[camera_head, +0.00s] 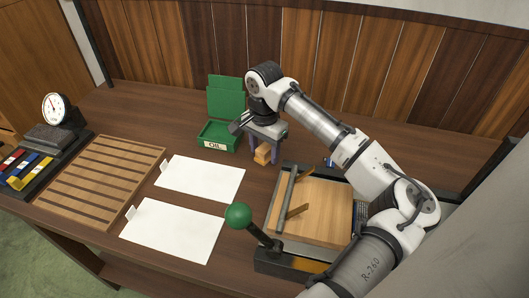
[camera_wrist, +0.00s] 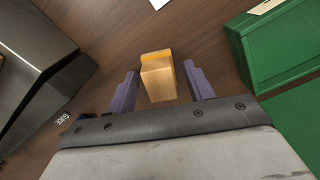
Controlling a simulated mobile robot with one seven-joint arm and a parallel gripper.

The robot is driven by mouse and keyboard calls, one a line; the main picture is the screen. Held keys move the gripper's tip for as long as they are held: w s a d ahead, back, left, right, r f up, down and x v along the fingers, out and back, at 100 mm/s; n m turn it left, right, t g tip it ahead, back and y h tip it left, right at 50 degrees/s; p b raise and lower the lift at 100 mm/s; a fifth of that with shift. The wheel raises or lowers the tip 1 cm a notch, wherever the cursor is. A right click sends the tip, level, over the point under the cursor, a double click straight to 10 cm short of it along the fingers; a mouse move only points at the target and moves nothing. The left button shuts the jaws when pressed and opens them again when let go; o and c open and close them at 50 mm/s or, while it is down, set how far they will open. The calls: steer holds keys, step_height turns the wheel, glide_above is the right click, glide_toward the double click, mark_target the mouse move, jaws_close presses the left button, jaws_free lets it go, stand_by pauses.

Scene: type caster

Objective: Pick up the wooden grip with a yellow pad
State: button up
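The wooden grip (camera_head: 263,153) is a small light-wood block on the brown table, to the right of the green OIL box. In the wrist view the wooden grip (camera_wrist: 159,82) has a yellow pad (camera_wrist: 156,56) along its far edge. My gripper (camera_head: 264,153) points down over it. In the wrist view my gripper (camera_wrist: 160,80) is open, with one purple finger on each side of the block. The fingers partly hide the block in the head view.
The green OIL box (camera_head: 213,144) stands close on the left with its lid up. A wooden-topped device (camera_head: 322,212) with a green-knobbed lever (camera_head: 239,216) is at front right. White sheets (camera_head: 200,178) and a slotted wooden tray (camera_head: 100,205) lie left.

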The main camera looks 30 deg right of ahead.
mark_target(265, 148)
steer(key=c, duration=1)
steer(key=shift+o, duration=0.2)
step_height(265, 148, up, 20)
steer(key=o, duration=0.3)
steer(key=shift+c, duration=0.6)
